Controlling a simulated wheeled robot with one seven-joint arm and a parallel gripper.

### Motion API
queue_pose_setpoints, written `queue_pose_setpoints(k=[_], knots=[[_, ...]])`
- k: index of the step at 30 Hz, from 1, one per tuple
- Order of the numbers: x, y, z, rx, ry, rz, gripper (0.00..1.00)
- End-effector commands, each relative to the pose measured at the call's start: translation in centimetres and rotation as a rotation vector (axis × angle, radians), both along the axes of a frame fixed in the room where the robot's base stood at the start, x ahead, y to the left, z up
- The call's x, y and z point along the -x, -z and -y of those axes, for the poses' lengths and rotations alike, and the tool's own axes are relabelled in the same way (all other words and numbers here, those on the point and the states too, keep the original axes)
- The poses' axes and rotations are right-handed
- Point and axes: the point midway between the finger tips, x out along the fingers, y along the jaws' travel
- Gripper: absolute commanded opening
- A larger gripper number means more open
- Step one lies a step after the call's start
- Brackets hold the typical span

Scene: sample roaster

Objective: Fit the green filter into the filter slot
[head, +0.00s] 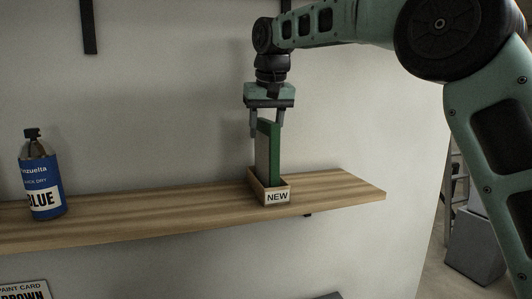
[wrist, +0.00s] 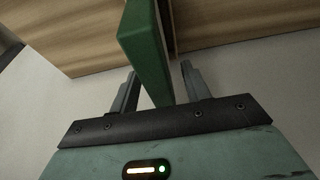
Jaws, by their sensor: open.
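The green filter (head: 274,152), a flat panel with a green edge and a grey face, stands upright in a small wooden holder (head: 276,195) labelled NEW on the shelf. My gripper (head: 267,122) is above it, pointing down, with its fingers on either side of the filter's top. In the wrist view the green filter (wrist: 148,50) reaches between the two fingertips of my gripper (wrist: 160,75). The jaws are open, with a gap beside the filter. The filter's lower part is hidden inside the holder. The filter slot is not in view.
The wooden shelf (head: 150,212) runs along the wall and ends right of the holder. A blue spray can (head: 42,178) stands at its left. A paint card (head: 25,291) shows below. The shelf between can and holder is clear. A grey box (head: 474,245) is at the right.

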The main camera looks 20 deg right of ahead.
Motion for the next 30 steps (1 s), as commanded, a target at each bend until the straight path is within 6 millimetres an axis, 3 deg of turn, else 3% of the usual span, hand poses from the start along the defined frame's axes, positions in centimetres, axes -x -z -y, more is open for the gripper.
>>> queue_pose_setpoints(k=[8,30], knots=[[-0.7,2.4,0.1,0.0,-0.001,0.001,0.47],[-0.7,3.0,0.0,0.0,-0.001,0.0,0.47]])
